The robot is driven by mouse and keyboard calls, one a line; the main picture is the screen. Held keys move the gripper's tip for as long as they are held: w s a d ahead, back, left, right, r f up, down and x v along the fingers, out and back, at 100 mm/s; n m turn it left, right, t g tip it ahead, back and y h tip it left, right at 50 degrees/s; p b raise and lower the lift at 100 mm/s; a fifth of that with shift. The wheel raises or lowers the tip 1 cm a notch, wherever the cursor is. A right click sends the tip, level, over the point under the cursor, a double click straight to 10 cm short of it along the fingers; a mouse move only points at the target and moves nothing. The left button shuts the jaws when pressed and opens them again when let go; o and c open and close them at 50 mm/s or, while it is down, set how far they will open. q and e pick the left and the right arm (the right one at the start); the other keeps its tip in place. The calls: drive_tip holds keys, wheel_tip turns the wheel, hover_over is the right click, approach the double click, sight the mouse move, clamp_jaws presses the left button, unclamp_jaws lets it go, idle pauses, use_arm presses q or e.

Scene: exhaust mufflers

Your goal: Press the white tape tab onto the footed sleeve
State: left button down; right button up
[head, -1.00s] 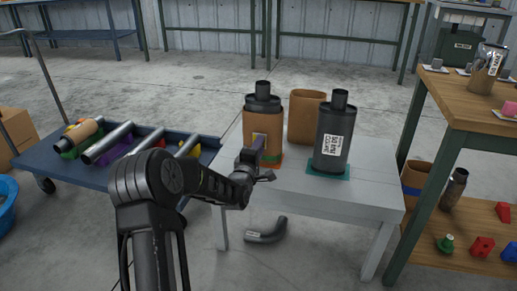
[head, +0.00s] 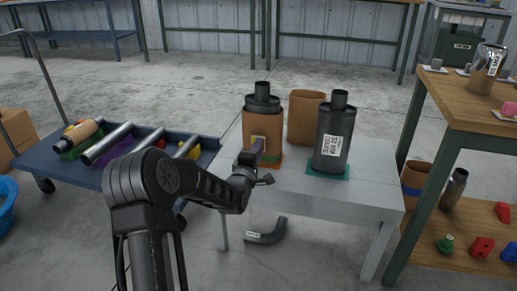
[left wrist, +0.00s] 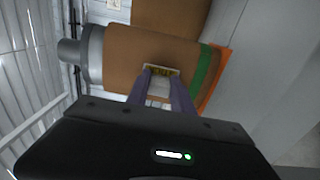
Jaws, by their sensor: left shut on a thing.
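The footed sleeve (head: 277,121) is a brown cylinder around a dark muffler (head: 262,92), upright on an orange foot (head: 277,164) at the table's left. A green band (left wrist: 208,70) rings its lower part. A pale-edged yellowish patch (left wrist: 161,69) shows on its side in the left wrist view. My left gripper (head: 258,149) is at the sleeve's near side, with purple fingers shut on the white tape tab (left wrist: 158,88). The tab is close in front of the patch; I cannot tell whether it touches the sleeve. My right gripper is not in view.
A second brown sleeve (head: 305,118) stands behind, and a labelled dark muffler (head: 328,148) stands at the right on a teal base (head: 328,170). The grey table (head: 365,190) is clear at its front right. A blue cart (head: 110,178) with pipes is at the left.

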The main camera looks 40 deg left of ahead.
use_arm(q)
drive_tip(key=shift+v, duration=2.8)
